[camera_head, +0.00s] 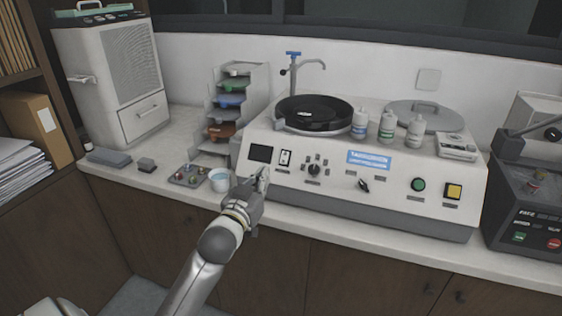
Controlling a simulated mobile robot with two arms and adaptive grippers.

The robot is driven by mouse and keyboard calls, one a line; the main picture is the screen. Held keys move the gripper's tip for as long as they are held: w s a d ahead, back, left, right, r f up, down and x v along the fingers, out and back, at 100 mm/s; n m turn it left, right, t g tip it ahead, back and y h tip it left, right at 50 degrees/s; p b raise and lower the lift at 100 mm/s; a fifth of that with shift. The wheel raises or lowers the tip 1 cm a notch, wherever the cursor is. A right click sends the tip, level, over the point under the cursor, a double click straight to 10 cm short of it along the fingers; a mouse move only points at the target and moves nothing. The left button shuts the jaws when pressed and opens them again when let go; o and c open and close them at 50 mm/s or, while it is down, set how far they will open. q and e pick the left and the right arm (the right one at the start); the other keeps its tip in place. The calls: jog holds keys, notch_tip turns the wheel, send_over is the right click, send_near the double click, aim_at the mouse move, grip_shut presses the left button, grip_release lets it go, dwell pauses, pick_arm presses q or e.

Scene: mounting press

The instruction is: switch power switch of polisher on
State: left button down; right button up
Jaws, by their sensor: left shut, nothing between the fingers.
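The polisher (395,205) is a white bench machine with a sloped front panel and a dark round platen (313,112) on top. A rocker switch (286,157), black and white, sits near the left end of its panel, beside a small dark display (260,153). I cannot tell the rocker's position at this size. My left gripper (263,172) is shut and empty. Its fingertips point up toward the panel, below the display and to the lower left of the switch. They appear apart from the switch. My right gripper is not in view.
A knob (314,170), green button (418,184) and yellow button (453,191) are farther right on the panel. Several bottles (387,127) stand on the machine. A white cup (220,180) and small tray (188,175) are left of my gripper. A dark machine (530,200) stands at right.

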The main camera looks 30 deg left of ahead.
pick_arm(q)
jog(key=p, duration=0.2)
send_near(285, 156)
notch_tip(285, 156, up, 4)
jog(key=w, duration=0.3)
jog(key=shift+w+a+f, duration=0.35)
jog(key=shift+w+f, duration=0.25)
jog(key=shift+f, duration=0.15)
jog(key=shift+w+a+f, duration=0.35)
jog(key=shift+w+f, duration=0.2)
jog(key=shift+f, duration=0.15)
jog(key=shift+w+f, duration=0.15)
jog(key=shift+f, duration=0.35)
jog(key=shift+w, duration=0.1)
jog(key=shift+r, duration=0.1)
